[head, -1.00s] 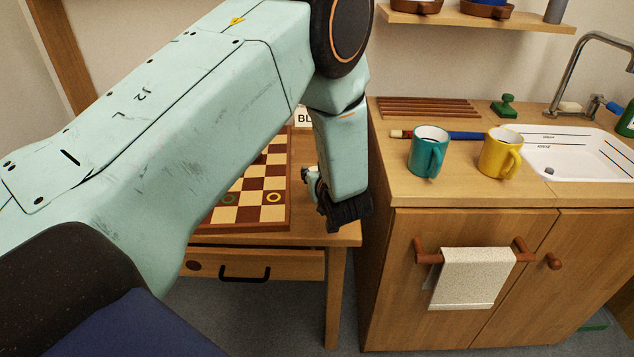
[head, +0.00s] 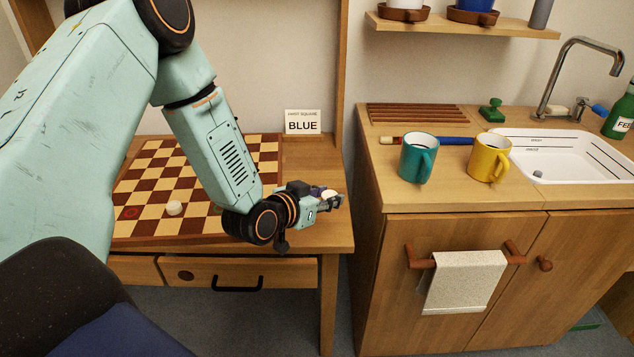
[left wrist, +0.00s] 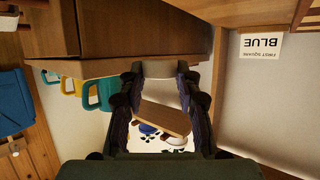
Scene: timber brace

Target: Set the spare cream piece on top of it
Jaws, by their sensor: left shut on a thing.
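My left gripper (head: 332,201) is over the right end of the wooden desk, to the right of the checkered board (head: 262,150). It is shut on a small cream piece (head: 329,194), partly hidden by the fingers. In the left wrist view a pale shape shows between the fingertips (left wrist: 160,70). Another cream piece (head: 174,208) sits on the board near its front edge, left of my forearm. My right gripper is not in view.
A sign reading BLUE (head: 302,122) stands behind the board. To the right, a counter holds a teal mug (head: 418,158) and a yellow mug (head: 489,157). My arm hides part of the board.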

